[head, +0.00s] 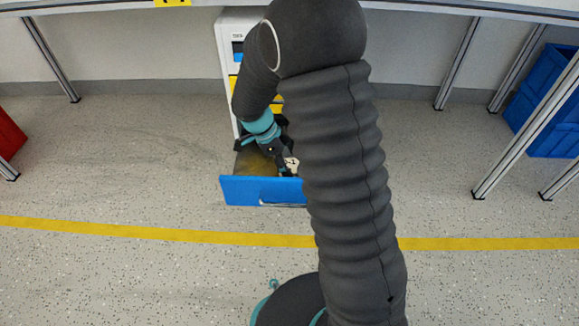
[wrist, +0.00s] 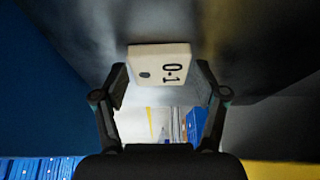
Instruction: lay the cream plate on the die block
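The cream plate (wrist: 160,63) is a small flat square piece marked "0-1" with a dark spot, against a dark surface in the wrist view. In the head view it shows as a small pale patch (head: 291,163) inside the open blue-fronted drawer (head: 245,190). My gripper (wrist: 162,80) is open, its fingers on either side of the plate with narrow gaps. In the head view my gripper (head: 280,158) reaches down into the drawer; its fingertips are hard to make out. I cannot make out a die block in either view.
The drawer belongs to a white cabinet (head: 228,60) under a table (head: 420,8). Its walls stand close around my gripper. A blue bin (head: 545,100) is at the right and a red one (head: 10,135) at the left. The floor in front is clear, with a yellow line (head: 150,233).

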